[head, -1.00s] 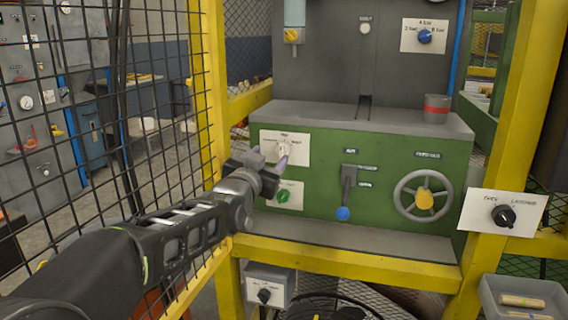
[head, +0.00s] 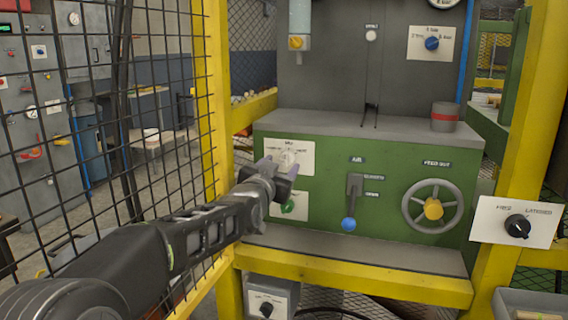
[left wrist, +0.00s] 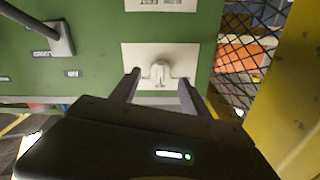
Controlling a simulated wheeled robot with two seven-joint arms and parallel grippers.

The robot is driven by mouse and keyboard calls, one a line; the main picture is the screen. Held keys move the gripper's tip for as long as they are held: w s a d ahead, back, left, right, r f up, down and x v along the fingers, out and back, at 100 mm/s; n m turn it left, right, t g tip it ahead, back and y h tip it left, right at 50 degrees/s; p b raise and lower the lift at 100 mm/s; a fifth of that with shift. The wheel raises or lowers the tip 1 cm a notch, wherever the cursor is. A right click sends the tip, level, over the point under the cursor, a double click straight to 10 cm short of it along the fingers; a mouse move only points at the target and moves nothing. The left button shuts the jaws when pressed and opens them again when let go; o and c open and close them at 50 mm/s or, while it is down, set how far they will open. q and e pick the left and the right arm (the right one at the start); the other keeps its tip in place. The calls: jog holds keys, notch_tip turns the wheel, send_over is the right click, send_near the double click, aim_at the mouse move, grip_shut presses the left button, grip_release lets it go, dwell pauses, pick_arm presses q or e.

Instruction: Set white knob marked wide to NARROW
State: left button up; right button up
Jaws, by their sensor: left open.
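The white knob (head: 290,157) sits on a white label plate (head: 302,148) at the upper left of the green machine front. The plate's small lettering is too blurred to read surely. The left wrist view also shows the knob (left wrist: 160,71), upside down, on its plate (left wrist: 134,56). My left gripper (head: 279,167) is open in front of the plate. In the left wrist view its two fingers (left wrist: 161,85) stand on either side of the knob, with gaps between; contact cannot be told. My right gripper is not in view.
A green knob (head: 288,206) sits just below, partly behind my gripper. A blue-tipped lever (head: 349,224) and a grey handwheel (head: 433,207) are further right. Yellow frame posts (head: 222,120) and black mesh (head: 165,60) stand close on the left.

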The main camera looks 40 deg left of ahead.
aim_at(285, 160)
pick_arm(q)
jog(key=shift+x, duration=1.65)
jog(key=shift+c, duration=0.2)
grip_shut()
